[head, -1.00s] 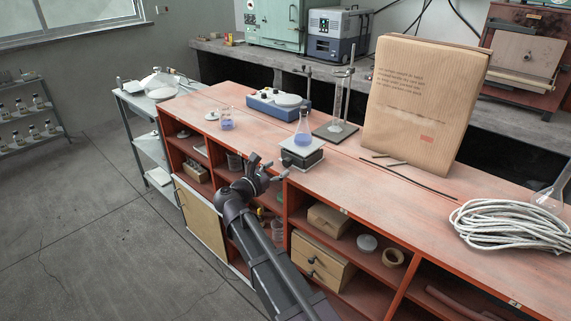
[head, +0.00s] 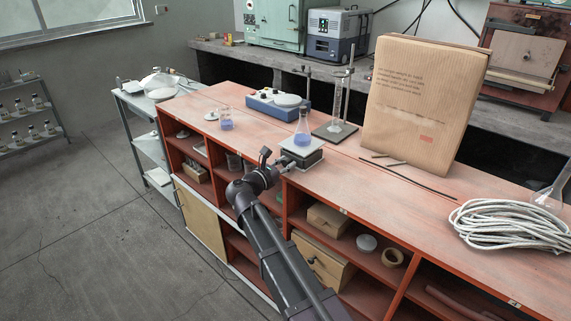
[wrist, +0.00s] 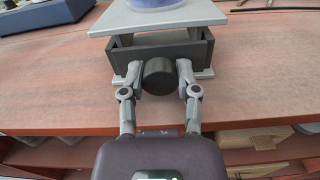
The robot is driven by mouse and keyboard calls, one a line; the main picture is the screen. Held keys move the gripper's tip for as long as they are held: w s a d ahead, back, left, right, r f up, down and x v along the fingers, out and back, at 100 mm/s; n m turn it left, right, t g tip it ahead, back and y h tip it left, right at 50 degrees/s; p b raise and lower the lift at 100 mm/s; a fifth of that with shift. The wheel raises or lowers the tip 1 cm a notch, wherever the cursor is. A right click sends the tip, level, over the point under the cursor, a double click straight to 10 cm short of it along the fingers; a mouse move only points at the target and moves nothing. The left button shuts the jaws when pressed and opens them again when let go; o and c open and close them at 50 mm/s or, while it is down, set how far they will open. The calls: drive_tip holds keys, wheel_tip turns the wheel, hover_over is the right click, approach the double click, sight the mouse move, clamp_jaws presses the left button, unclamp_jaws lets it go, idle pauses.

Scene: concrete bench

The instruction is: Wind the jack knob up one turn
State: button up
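The lab jack (head: 302,158) stands at the front edge of the red bench, its pale top plate carrying a conical flask (head: 303,132) of blue liquid. In the wrist view, the jack's dark body (wrist: 193,55) shows with its round black knob (wrist: 158,76) facing me. My gripper (wrist: 159,72) has one finger on each side of the knob, very close to it. I cannot tell whether both fingers press on it. In the head view my gripper (head: 275,160) is at the jack's front; the knob is not clear there.
A large paper package (head: 422,105), thin rods and coiled rope (head: 510,225) lie right. Open shelves with boxes (head: 318,262) are below the bench edge.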

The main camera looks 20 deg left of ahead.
clamp_jaws()
drive_tip(key=shift+m, duration=0.4)
drive_tip(key=shift+m, duration=0.5)
drive_tip(key=o, duration=0.9)
unclamp_jaws()
drive_tip(key=shift+w, duration=0.1)
drive_tip(key=shift+o, duration=0.2)
